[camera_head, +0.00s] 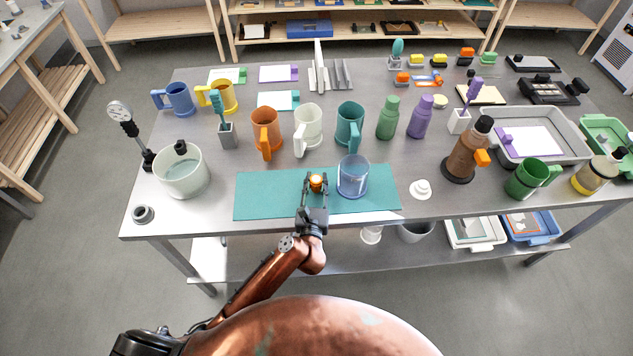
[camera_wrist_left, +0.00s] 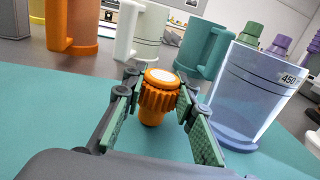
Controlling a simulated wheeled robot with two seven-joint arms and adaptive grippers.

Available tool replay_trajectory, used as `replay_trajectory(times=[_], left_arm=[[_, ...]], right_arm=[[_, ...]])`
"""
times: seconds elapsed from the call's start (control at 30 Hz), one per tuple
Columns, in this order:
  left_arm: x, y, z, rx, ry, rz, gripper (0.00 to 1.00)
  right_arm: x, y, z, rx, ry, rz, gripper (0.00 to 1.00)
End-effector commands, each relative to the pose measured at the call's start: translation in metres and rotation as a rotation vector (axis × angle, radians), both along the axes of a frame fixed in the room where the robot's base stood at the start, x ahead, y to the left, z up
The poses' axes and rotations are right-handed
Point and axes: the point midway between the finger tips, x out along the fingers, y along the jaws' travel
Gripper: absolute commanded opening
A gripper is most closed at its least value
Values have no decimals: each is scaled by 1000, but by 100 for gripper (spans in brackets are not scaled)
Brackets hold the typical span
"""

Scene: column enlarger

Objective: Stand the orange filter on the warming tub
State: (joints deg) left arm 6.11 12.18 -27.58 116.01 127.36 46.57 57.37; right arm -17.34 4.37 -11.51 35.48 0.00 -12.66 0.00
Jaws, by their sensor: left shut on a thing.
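A small orange ribbed piece with a pale top, which I take to be the orange filter (camera_head: 316,182), is upright between the fingers of my left gripper (camera_head: 315,190). In the left wrist view the orange filter (camera_wrist_left: 158,100) is gripped between the green-padded fingers, over the teal mat. I cannot tell whether its lower end touches the mat. A round pale translucent tub (camera_head: 182,187), apparently the warming tub, stands at the left front of the table with a dark fitting at its rim. It is well to the left of my left gripper. My right gripper does not show.
A clear bluish measuring jug (camera_head: 353,178) stands on the teal mat (camera_head: 262,198), close right of my left gripper. Orange (camera_head: 266,130), white (camera_head: 308,128) and teal mugs (camera_head: 350,122) stand behind. A dial thermometer (camera_head: 122,115) rises beside the tub. The mat's left part is clear.

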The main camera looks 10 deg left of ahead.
Motion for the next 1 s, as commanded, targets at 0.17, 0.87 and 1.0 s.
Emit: replay_trajectory(times=[0.17,0.87,1.0], left_arm=[[0,0,0,-1,-1,0,2],[0,0,-3,0,0,1,43],[-5,0,0,-1,1,-1,43]], right_arm=[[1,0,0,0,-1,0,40],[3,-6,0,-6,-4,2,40],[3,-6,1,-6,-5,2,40]])
